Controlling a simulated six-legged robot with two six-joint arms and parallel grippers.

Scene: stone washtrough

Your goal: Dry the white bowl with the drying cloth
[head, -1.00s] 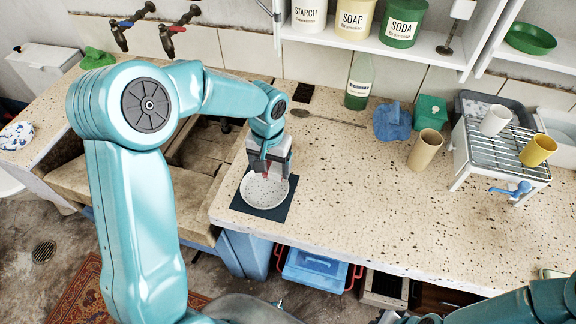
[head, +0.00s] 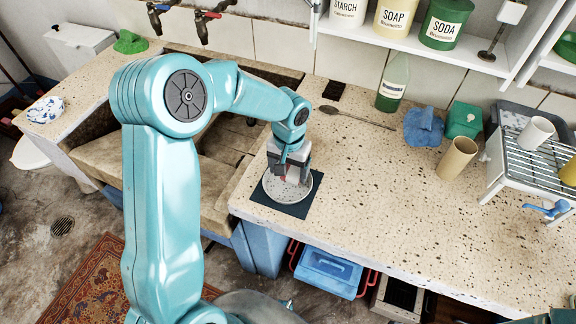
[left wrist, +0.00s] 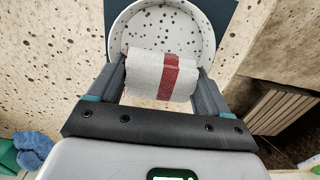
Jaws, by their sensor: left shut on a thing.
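The white bowl (head: 270,191) stands upright on a dark mat (head: 305,207) near the counter's front edge. My left gripper (head: 288,176) is over the bowl, pointing down. In the left wrist view the left gripper (left wrist: 160,85) is shut on the drying cloth (left wrist: 146,75), a white folded piece with a red stripe. The cloth hangs over the near part of the bowl (left wrist: 208,45) and hides it. Many dark spots show on the bowl's inside. I cannot tell whether cloth and bowl touch. My right gripper is out of view.
A brown cup (head: 457,158), a blue cloth (head: 423,127) and a green bottle (head: 393,84) stand to the right. A metal rack (head: 530,150) holds cups farther right. The stone trough (head: 215,165) lies left of the bowl. The counter right of the mat is clear.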

